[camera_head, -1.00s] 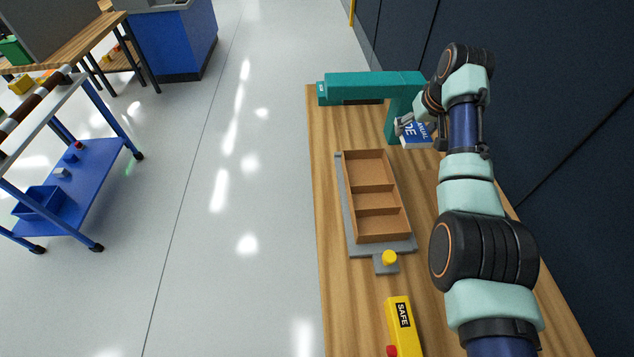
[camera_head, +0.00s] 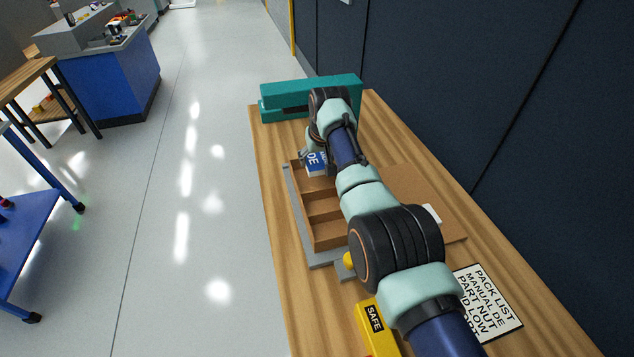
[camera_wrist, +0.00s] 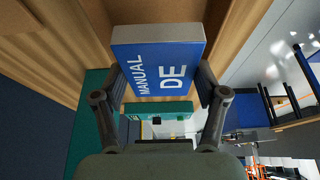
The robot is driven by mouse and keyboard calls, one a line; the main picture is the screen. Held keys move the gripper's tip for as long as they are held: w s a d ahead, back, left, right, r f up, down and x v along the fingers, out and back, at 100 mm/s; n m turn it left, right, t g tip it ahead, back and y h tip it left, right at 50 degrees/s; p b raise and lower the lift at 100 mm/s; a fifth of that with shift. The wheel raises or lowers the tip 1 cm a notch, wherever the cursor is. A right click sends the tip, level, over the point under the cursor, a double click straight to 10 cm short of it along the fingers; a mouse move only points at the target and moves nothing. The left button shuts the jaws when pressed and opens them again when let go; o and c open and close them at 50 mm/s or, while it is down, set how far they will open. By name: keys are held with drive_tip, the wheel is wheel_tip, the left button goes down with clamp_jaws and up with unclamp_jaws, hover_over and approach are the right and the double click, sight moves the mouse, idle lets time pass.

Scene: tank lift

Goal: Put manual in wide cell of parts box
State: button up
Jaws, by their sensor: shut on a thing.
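The manual (camera_head: 317,167) is a blue block with a white edge, marked MANUAL DE. My gripper (camera_head: 311,153) is shut on it, with one finger on each side, as the wrist view (camera_wrist: 160,62) shows. The parts box (camera_head: 296,185) is an open brown box with three cells in a row on a grey base plate. The manual is at the far end of the box, over or near the far cell, which looks the widest. I cannot tell its height above the box. My arm hides the right side of the box.
A yellow knob (camera_head: 349,262) and a yellow SAFE block (camera_head: 372,320) are in front. A brown panel (camera_head: 400,180) and a pack list card (camera_head: 485,300) lie to the right.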

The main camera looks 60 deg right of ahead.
sight(320, 165)
drive_tip(key=shift+f+b, duration=1.1)
drive_tip(key=shift+f, duration=2.4)
drive_tip(key=shift+f, duration=0.2)
drive_tip(key=o, duration=1.2)
drive_tip(key=shift+r, duration=0.1)
drive_tip(key=shift+r, duration=0.3)
drive_tip(key=p+v, duration=0.6)
drive_tip(key=v, duration=0.4)
drive_tip(key=shift+a+r+p, duration=0.1)
drive_tip(key=shift+r+p, duration=0.1)
drive_tip(key=shift+p, duration=0.15)
drive_tip(key=shift+s+a+r, duration=0.2)
drive_tip(key=shift+s+r, duration=0.05)
drive_tip(key=shift+r, duration=0.2)
